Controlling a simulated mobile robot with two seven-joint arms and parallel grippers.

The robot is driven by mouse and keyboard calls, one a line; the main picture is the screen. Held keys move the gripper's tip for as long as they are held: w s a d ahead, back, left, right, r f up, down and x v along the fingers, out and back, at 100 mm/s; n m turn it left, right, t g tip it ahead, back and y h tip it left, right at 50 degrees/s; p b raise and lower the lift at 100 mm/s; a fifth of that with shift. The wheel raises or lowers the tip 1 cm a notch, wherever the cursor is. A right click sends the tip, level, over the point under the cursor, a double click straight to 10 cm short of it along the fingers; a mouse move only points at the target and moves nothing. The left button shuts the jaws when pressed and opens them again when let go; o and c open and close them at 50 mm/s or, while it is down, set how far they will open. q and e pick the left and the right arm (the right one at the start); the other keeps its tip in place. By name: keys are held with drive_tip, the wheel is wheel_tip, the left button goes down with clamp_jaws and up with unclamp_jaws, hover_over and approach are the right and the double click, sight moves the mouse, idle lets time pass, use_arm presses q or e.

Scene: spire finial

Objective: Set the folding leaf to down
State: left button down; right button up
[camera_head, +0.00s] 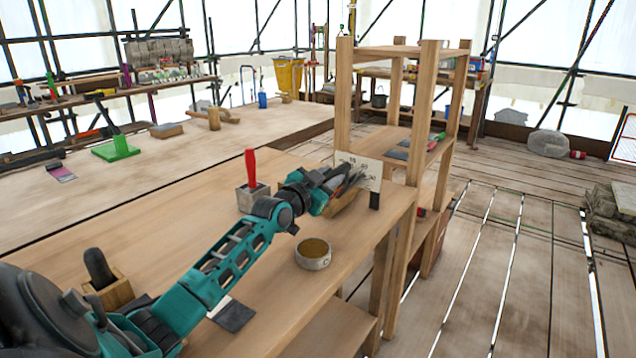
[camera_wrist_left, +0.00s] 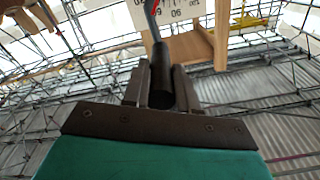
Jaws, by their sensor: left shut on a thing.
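My left gripper (camera_head: 340,181) is above the right end of the near wooden bench (camera_head: 350,255), in front of a small card with numbers (camera_head: 369,173). In the left wrist view its fingers (camera_wrist_left: 160,88) are shut on the dark round handle of a tool (camera_wrist_left: 160,65). A thin grey bent shaft runs up from the handle towards the card. In the head view the gripper and arm hide most of this tool. I cannot tell which board is the folding leaf, or how it stands. My right gripper is not in view.
A wooden shelf frame (camera_head: 428,100) stands at the bench's right end. On the bench are a round tin (camera_head: 313,254), a block with a red-handled tool (camera_head: 251,193) and a dark flat piece (camera_head: 233,315). The plank floor at right is mostly clear.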

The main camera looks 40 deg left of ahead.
use_arm(q)
drive_tip(key=d+f+m, duration=0.2)
drive_tip(key=m, duration=0.1)
drive_tip(key=d+f+m, duration=0.2)
drive_tip(key=f+m, duration=0.1)
drive_tip(key=m, duration=0.1)
drive_tip(key=d+f+m, duration=0.2)
drive_tip(key=m, duration=0.1)
drive_tip(key=shift+w+d+f+m, duration=0.15)
drive_tip(key=shift+w+d+m, duration=0.15)
drive_tip(key=shift+w+m, duration=0.1)
drive_tip(key=shift+f, duration=0.15)
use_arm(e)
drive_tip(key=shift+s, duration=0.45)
use_arm(q)
drive_tip(key=shift+d, duration=0.1)
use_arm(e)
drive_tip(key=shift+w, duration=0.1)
use_arm(q)
drive_tip(key=c, duration=0.9)
unclamp_jaws()
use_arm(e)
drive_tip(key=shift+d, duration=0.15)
